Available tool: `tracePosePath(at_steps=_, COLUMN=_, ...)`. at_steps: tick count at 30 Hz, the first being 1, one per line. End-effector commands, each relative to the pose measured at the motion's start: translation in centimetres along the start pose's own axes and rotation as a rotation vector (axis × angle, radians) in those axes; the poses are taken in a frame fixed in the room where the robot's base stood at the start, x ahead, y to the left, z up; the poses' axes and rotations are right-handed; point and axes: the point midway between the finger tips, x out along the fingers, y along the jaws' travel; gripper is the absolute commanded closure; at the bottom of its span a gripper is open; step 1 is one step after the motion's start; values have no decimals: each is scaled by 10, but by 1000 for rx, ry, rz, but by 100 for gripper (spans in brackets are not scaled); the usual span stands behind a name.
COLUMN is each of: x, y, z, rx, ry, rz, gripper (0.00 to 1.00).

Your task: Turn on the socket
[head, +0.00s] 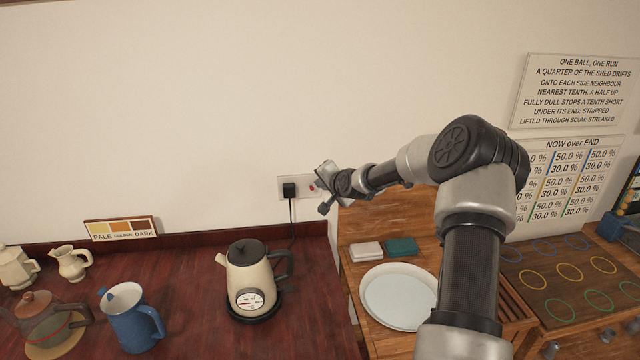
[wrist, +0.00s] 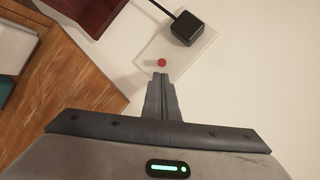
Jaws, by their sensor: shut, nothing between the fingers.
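The socket (head: 299,181) is a pale plate on the wall behind the kettle. A black plug (head: 289,190) sits in its left part, with a cord hanging down. In the wrist view the socket plate (wrist: 205,50) shows the plug (wrist: 187,27) and a small red switch (wrist: 162,62). My gripper (wrist: 162,76) is shut and empty. Its fingertips are just beside the red switch in the picture; I cannot tell whether they touch it. In the head view my gripper (head: 324,189) is at the right end of the socket plate and covers part of it.
A cream kettle (head: 247,275) stands on its base on the dark red counter, below the socket. A blue jug (head: 130,318) and other pots stand to the left. A white plate (head: 399,297) lies on the wooden worktop below my arm. The wall above is clear.

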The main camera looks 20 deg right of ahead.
Motion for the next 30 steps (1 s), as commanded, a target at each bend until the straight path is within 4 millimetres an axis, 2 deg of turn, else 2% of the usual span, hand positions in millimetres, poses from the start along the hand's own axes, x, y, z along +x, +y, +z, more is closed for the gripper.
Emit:
tracePosePath(at_steps=3, x=1, y=0, z=6, rx=-1, ry=0, rz=0, gripper=100)
tracePosePath(at_steps=30, x=2, y=7, z=10, rx=-16, ry=47, rz=-67, gripper=100)
